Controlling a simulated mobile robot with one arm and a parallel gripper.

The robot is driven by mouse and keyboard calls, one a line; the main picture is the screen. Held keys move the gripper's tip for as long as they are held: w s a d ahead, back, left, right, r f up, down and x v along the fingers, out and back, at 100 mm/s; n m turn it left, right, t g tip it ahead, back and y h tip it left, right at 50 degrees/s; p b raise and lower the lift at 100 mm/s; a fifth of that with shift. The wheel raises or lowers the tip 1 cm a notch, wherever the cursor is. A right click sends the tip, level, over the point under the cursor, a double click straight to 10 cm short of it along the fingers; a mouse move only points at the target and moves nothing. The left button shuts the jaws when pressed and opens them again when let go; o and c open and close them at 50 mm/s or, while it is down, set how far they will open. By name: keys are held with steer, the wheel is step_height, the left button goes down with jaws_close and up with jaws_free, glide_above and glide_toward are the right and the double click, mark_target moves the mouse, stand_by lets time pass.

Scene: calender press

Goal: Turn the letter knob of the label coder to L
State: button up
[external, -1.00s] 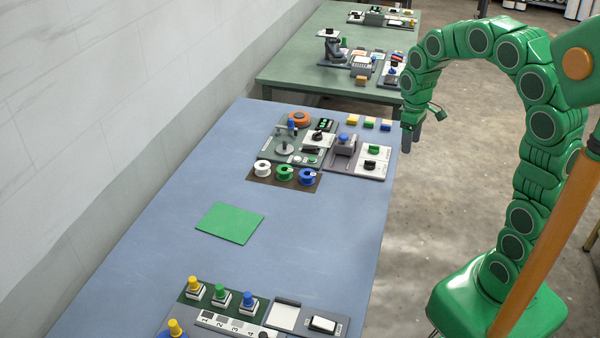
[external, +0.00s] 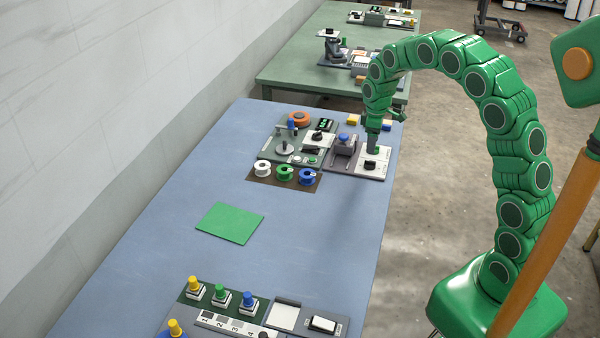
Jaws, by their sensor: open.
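A white plate (external: 382,173) at the right edge of the blue table carries two dials, a black knob (external: 370,165) in front and a green-topped knob (external: 376,151) behind it. I take this as the label coder, but its letters are too small to read. My gripper (external: 373,147) points down over the rear, green-topped knob and partly hides it. The gripper looks open; whether it touches the knob I cannot tell. Which way either knob points is not clear.
Left of the plate stand a grey unit with a blue top (external: 344,145) and another white panel with a black knob (external: 318,138). Three spools, the green one (external: 285,174) in the middle, lie in front. Small blocks (external: 353,120) lie behind. The table around the green mat (external: 230,223) is clear.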

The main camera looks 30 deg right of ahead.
mark_target(370, 164)
step_height(370, 164, down, 7)
steer(key=shift+f, duration=0.15)
stand_by(0.4)
steer(key=c, duration=1.1)
steer(key=shift+o, duration=0.2)
